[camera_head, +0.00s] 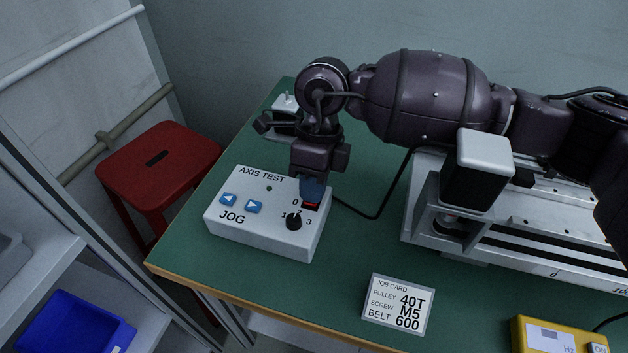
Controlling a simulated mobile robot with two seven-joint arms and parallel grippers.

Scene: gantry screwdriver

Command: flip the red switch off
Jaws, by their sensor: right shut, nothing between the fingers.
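The white AXIS TEST control box (262,232) sits on the green bench top. The red switch (311,205) is on the right part of its top face, just above the black knob (293,221). Only its lower edge shows as a red strip; my gripper covers the rest, so its position cannot be told. My right gripper (312,190) is shut and empty, pointing down right over the switch. Whether it touches the switch cannot be told. My left gripper is not in view.
Two blue JOG buttons (254,207) are left of the knob. A metal gantry rail (530,240) stands at the right. A job card (398,304) and a yellow meter (545,337) lie near the front edge. A red stool (160,160) stands left of the bench.

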